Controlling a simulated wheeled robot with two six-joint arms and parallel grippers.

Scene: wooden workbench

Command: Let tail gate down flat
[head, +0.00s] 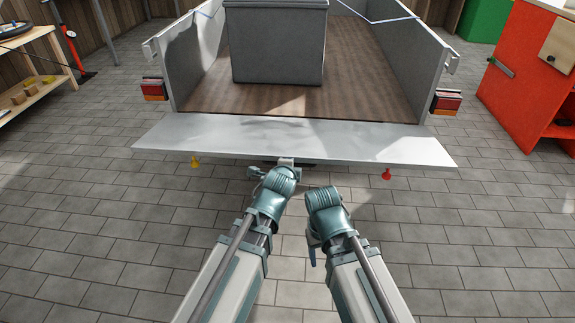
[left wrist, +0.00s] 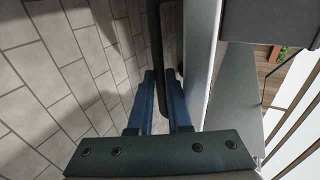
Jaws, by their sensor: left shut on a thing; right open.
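The tail gate (head: 340,140) is a pale grey panel folded out from the rear of the trailer in the head view. It looks about level with the wooden trailer floor. My left gripper (head: 284,163) is at the middle of its outer edge. In the left wrist view, the blue fingers of my left gripper (left wrist: 165,80) are shut on a dark bar (left wrist: 171,35), apparently the gate's handle, beside the gate's pale edge (left wrist: 202,60). My right gripper (head: 312,256) is open and empty, below and right of the left one, clear of the gate; its fingers are partly hidden.
A grey box (head: 278,45) stands on the trailer floor (head: 370,85). Rear lights (head: 154,90) flank the gate. A yellow knob (head: 195,162) and a red knob (head: 386,174) show below its edge. A red cabinet (head: 530,75) stands right, a wooden shelf (head: 35,90) left. The paved floor nearby is clear.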

